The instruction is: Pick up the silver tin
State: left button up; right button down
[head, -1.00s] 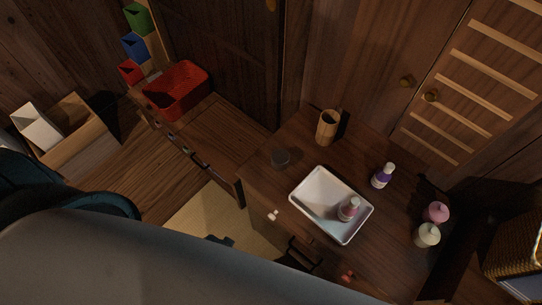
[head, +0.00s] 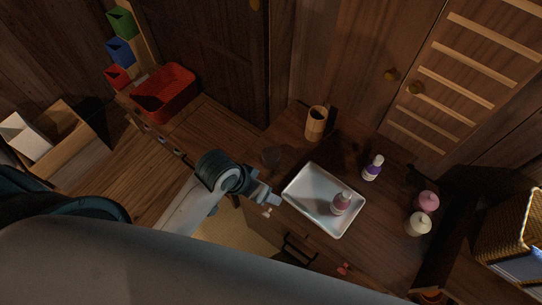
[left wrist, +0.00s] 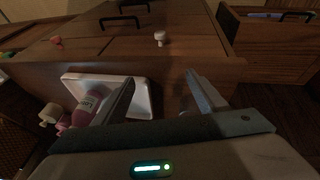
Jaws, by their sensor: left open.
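I cannot make out the tin clearly in that view. My right gripper is not in view.
The white tray (head: 297,194) holds a pink bottle (head: 340,204). A wooden cup (head: 315,123) stands behind the tin. A purple-and-white bottle (head: 372,168), a pink jar (head: 428,201) and a cream jar (head: 418,224) stand to the right. A red bin (head: 165,92) is at the left.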

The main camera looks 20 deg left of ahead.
pick_arm(q)
jog(key=w+d+r+m, duration=0.1)
jog(key=w+d+r, duration=0.2)
jog(key=w+r, duration=0.1)
notch_tip(320, 180, up, 10)
jog(key=g+y, duration=0.3)
send_over(270, 153)
jog(key=shift+w+r, duration=0.1)
jog(key=shift+r, duration=0.1)
notch_tip(270, 153, down, 12)
jog(key=shift+f+p, duration=0.1)
jog(key=shift+p, duration=1)
